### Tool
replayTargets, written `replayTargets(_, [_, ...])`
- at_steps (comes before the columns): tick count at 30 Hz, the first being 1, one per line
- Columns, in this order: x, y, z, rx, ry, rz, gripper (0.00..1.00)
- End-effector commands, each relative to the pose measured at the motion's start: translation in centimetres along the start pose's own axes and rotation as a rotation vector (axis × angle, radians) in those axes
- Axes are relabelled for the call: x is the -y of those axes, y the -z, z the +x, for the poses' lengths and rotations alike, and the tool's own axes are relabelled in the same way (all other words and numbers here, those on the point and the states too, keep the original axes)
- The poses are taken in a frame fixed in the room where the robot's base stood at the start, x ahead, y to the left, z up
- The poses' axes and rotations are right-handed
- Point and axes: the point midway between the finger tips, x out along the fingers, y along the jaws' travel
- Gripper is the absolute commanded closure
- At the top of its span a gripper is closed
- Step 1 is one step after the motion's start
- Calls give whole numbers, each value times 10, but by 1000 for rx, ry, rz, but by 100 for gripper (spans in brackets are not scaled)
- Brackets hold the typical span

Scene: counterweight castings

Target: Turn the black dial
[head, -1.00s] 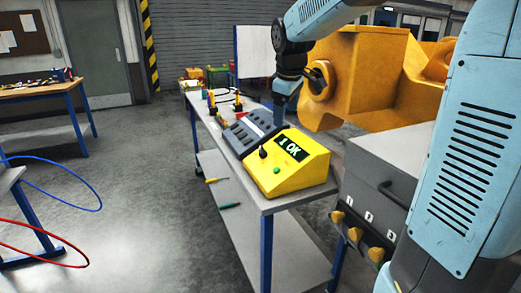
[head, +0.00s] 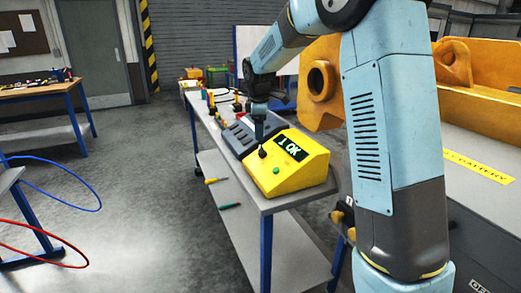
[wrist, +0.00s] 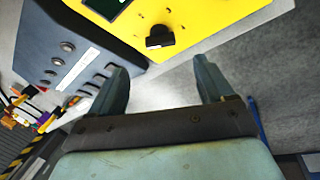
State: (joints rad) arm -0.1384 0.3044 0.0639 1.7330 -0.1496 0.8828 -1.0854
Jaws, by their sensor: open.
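The black dial (head: 262,153) sits on the sloped front of a yellow box (head: 300,181) with a dark display reading "1 OK" and a green button (head: 276,170). In the wrist view the dial (wrist: 159,37) is a dark knob on the yellow panel (wrist: 215,22), ahead of my fingers. My gripper (wrist: 166,84) is open and empty, its two fingers spread wide with the dial beyond their gap. In the head view my gripper (head: 259,136) points down close above the dial; I cannot tell there whether it touches.
A dark grey box with slots (head: 238,134) stands right behind the yellow box on the grey bench (head: 252,205). Tools and small items lie farther back on the bench. Large orange castings (head: 322,80) stand to the right. Open floor lies left of the bench.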

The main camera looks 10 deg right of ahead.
Motion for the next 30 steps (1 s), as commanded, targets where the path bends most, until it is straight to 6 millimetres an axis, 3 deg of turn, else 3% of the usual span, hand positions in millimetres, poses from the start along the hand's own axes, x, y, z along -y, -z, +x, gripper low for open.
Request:
replayTargets(6, [1, 0, 41, 2, 3, 0, 19])
replayTargets(15, [1, 0, 87, 1, 3, 1, 19])
replayTargets(21, [0, 0, 101, 0, 1, 1, 19])
replayTargets(30, [0, 0, 103, 0, 0, 2, 19])
